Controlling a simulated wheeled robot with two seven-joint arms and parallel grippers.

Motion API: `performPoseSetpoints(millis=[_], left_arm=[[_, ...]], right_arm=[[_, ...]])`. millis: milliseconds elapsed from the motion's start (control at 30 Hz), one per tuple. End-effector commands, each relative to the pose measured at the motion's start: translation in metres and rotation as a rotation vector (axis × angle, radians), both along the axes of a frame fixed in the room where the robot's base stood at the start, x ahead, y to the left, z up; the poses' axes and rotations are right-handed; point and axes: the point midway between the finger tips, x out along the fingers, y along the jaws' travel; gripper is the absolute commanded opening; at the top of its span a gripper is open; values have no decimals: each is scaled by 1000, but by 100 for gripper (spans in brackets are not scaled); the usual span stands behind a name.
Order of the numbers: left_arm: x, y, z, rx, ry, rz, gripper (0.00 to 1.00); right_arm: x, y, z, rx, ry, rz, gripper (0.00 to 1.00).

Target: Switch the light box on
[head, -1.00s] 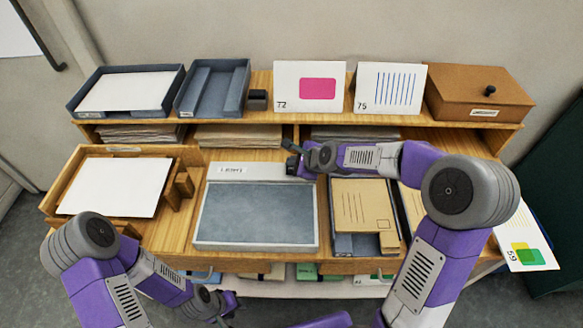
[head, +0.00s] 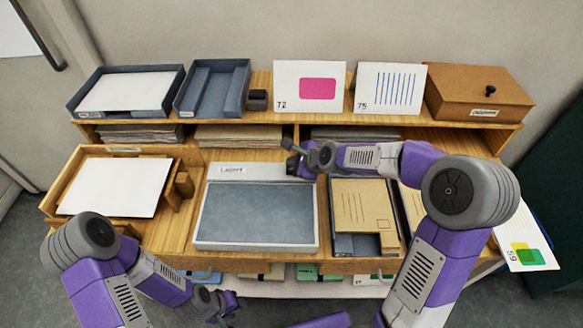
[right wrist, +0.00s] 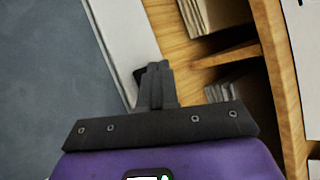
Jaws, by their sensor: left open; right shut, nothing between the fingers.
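The light box (head: 257,213) lies on the desk in the middle of the head view, a pale frame with a label strip at its back and a dull blue-grey panel that shows no glow. My right gripper (head: 291,162) is at the box's back right corner, shut and empty. In the right wrist view, the shut fingers (right wrist: 155,85) are over the edge of the box's white frame (right wrist: 115,40). A small dark part beside the fingertips is mostly hidden; I cannot tell if they touch it. My left gripper (head: 226,304) is low at the bottom edge, its fingers hard to make out.
A wooden tray with white paper (head: 182,205) stands left of the box. A tan envelope (head: 362,212) lies in a tray close on the right. The shelf behind holds grey trays (head: 215,90), cards (head: 310,85) and a brown box (head: 477,95).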

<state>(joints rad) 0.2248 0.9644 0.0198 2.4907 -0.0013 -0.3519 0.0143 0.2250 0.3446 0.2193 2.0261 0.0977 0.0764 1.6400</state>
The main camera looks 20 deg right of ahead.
Motion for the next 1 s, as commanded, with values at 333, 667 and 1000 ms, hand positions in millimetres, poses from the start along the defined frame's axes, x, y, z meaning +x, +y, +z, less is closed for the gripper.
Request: performPoseSetpoints(millis=[333, 667, 1000], left_arm=[[0, 0, -2, 0, 0, 0, 43], [0, 0, -8, 0, 0, 0, 43], [0, 0, -9, 0, 0, 0, 43]], right_arm=[[0, 0, -2, 0, 0, 0, 0], [0, 0, -9, 0, 0, 0, 0], [0, 0, -10, 0, 0, 0, 0]])
